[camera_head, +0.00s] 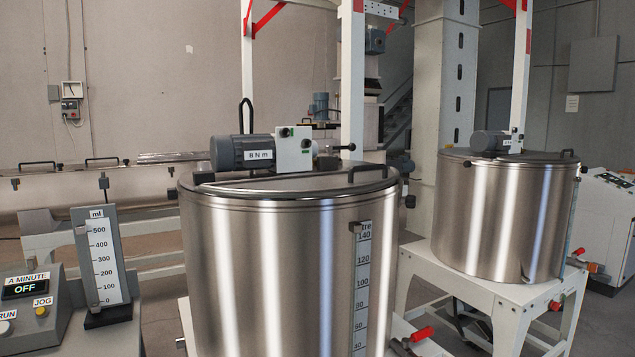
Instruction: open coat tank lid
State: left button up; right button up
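A large steel tank (270,270) stands upright in the near middle. I cannot read which one is the coat tank. Neither of my grippers is in view.
A control box (28,310) reading OFF and a millilitre gauge (103,260) stand at the lower left. White frame posts (353,80) rise behind the near tank. The far tank rests on a white stand (500,295) with red-handled valves (422,333). A white cabinet (605,225) is far right.

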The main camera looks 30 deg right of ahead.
aim_at(359, 179)
jog(key=i+l, duration=0.1)
jog(key=l, duration=0.3)
jog(key=i+l, duration=0.1)
jog(key=l, duration=0.75)
jog(key=i, duration=0.05)
